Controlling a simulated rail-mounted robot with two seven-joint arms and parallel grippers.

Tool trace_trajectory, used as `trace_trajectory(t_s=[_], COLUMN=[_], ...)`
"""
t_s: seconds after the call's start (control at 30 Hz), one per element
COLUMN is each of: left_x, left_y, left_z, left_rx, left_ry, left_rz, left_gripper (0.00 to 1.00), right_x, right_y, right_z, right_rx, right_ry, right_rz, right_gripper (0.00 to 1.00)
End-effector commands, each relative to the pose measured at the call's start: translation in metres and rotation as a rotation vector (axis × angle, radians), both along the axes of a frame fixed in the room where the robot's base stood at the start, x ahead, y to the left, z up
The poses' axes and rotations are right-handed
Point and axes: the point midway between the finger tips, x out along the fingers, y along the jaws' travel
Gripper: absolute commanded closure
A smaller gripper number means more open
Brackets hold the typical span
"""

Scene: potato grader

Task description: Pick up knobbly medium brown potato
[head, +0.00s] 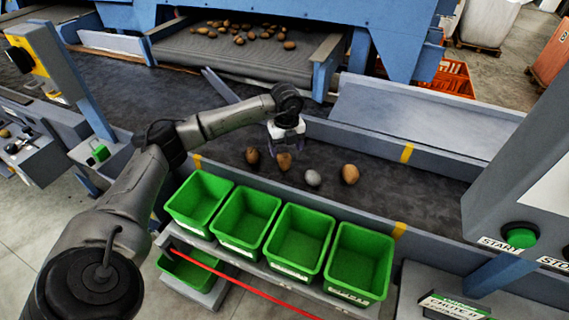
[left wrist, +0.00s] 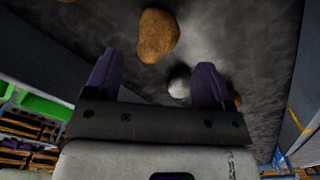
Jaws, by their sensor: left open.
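A brown, lumpy potato (head: 284,161) lies on the dark belt just below my left gripper (head: 286,148). In the left wrist view this potato (left wrist: 158,35) sits just beyond the fingertips, roughly centred between them, with an uneven outline. My left gripper (left wrist: 157,62) is open, its two purple fingers apart with nothing held between them. The fingers partly cover the potato in the head view; whether they touch it I cannot tell. My right gripper is not in view.
A darker brown potato (head: 252,156) lies to the left. A grey stone-like lump (head: 313,178) and a tan potato (head: 350,174) lie to the right. Several green bins (head: 240,217) stand along the belt's near edge. More potatoes (head: 240,38) lie on the far conveyor.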

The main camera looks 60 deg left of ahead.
Motion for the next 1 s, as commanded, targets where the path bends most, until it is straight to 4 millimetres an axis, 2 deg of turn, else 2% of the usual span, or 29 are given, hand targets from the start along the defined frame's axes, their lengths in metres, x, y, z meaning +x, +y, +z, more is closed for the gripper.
trace_trajectory(t_s=[0.37,0.7,0.97,1.0], left_x=[-0.001,-0.003,-0.003,-0.003], left_y=[0.000,0.001,0.001,0.001], left_z=[-0.019,-0.059,-0.061,-0.061], left_rx=[-0.001,-0.002,-0.001,-0.001], left_ry=[0.001,-0.001,-0.001,-0.001], left_rz=[-0.001,0.000,-0.001,-0.001], left_gripper=[0.24,0.24,0.24,0.28], right_x=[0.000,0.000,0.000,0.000], right_y=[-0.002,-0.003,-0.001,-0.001], right_z=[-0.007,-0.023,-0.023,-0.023], right_rx=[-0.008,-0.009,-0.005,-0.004], right_ry=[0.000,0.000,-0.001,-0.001], right_rz=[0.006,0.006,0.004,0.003], right_gripper=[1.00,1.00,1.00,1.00])
